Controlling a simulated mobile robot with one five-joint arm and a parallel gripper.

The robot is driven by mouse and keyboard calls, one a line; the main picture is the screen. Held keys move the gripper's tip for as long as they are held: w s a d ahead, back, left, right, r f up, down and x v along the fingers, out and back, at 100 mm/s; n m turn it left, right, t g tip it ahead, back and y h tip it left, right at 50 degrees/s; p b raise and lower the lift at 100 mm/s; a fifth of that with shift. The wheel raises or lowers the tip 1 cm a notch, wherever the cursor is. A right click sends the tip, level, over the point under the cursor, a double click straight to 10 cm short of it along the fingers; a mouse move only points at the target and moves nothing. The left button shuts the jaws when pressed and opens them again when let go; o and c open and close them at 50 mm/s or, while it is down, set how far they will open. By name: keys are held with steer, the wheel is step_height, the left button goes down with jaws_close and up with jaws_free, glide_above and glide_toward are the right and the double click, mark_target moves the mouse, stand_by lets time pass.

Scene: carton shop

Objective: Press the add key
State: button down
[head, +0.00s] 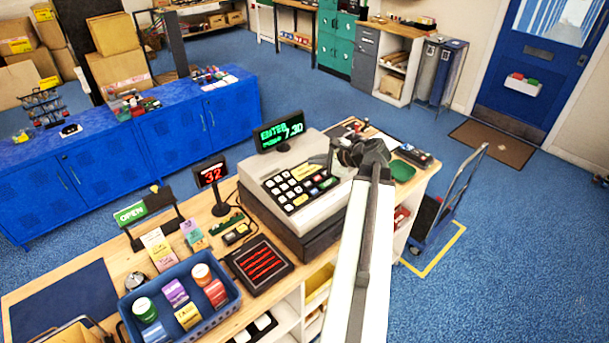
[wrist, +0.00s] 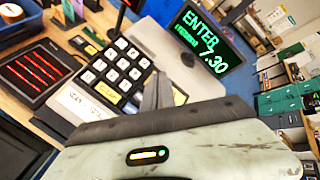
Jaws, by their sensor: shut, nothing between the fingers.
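The cash register (head: 310,215) stands on the wooden counter, with a sloped keypad (head: 290,190) of mostly white keys and a few coloured ones. The keypad also shows in the wrist view (wrist: 118,68). Its key labels are too small to read, so I cannot tell which is the add key. The register's display (head: 279,131) reads ENTER 7.30 in green; it also shows in the wrist view (wrist: 208,45). My gripper (head: 331,160) is shut and empty over the right side of the keypad. In the wrist view its fingers (wrist: 152,92) hide some right-hand keys. I cannot tell whether they touch.
A small display (head: 211,173) reading 32 stands left of the register. A black tray with red bars (head: 259,264) and a blue basket (head: 228,308) lie nearer the front left. A green dish (head: 402,171) lies on the right. Blue cabinets (head: 150,140) stand behind.

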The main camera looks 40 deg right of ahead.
mark_target(305, 180)
steer(key=shift+s+d+f, duration=0.1)
steer(key=shift+f, duration=0.05)
steer(key=f+b, duration=0.2)
steer(key=w+f+b, duration=0.1)
steer(key=f+b, duration=0.5)
steer(key=shift+w+d, duration=0.1)
steer(key=shift+w, duration=0.15)
steer(key=shift+w+f+b, duration=0.15)
steer(key=shift+f+b, duration=0.1)
steer(key=shift+b, duration=0.1)
steer(key=shift+f, duration=0.1)
stand_by(1.5)
steer(key=shift+w+f+b, duration=0.1)
steer(key=shift+f+b, duration=0.15)
steer(key=shift+b, duration=0.15)
steer(key=shift+f+b, duration=0.4)
stand_by(0.4)
stand_by(0.3)
steer(key=shift+r+p, duration=0.8)
